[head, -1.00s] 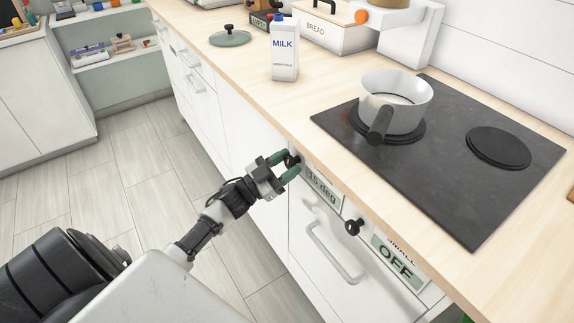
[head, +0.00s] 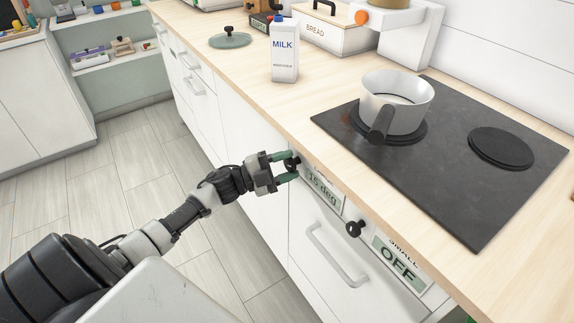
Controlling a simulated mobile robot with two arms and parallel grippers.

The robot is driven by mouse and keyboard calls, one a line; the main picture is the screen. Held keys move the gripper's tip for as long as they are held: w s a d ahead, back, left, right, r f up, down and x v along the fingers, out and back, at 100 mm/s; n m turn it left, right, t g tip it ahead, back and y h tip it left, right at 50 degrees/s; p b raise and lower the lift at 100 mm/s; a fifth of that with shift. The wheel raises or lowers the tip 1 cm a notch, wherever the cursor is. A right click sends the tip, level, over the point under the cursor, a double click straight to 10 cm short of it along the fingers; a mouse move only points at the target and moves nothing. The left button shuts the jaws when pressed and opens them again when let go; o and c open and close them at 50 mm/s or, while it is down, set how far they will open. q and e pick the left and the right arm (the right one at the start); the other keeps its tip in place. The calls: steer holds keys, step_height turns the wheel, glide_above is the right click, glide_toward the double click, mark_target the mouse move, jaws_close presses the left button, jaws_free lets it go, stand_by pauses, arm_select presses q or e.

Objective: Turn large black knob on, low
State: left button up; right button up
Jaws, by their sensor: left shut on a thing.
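The large black knob (head: 295,162) sits on the white stove front at its left end, mostly hidden by my gripper. The green label beside it (head: 322,187) reads "15 deg". My left gripper (head: 288,167) has its green fingers shut on this knob. A second black knob (head: 355,228) stands to the right, beside a label (head: 398,265) reading "SMALL OFF". My right gripper is not in view.
A white pot (head: 396,100) stands on the left burner of the black cooktop (head: 450,190); the other burner (head: 500,147) is bare. A milk carton (head: 284,52) and a lid (head: 230,40) stand on the wooden counter. A drawer handle (head: 335,255) juts out below the labels.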

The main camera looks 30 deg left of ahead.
arm_select(q)
steer(key=shift+m, duration=0.3)
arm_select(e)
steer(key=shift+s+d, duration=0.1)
arm_select(q)
steer(key=o, duration=0.9)
steer(key=shift+s, duration=0.1)
steer(key=shift+s+a+f, duration=0.1)
steer(key=shift+s+a, duration=0.1)
steer(key=shift+a, duration=0.05)
steer(key=v, duration=1)
steer(key=shift+b, duration=0.4)
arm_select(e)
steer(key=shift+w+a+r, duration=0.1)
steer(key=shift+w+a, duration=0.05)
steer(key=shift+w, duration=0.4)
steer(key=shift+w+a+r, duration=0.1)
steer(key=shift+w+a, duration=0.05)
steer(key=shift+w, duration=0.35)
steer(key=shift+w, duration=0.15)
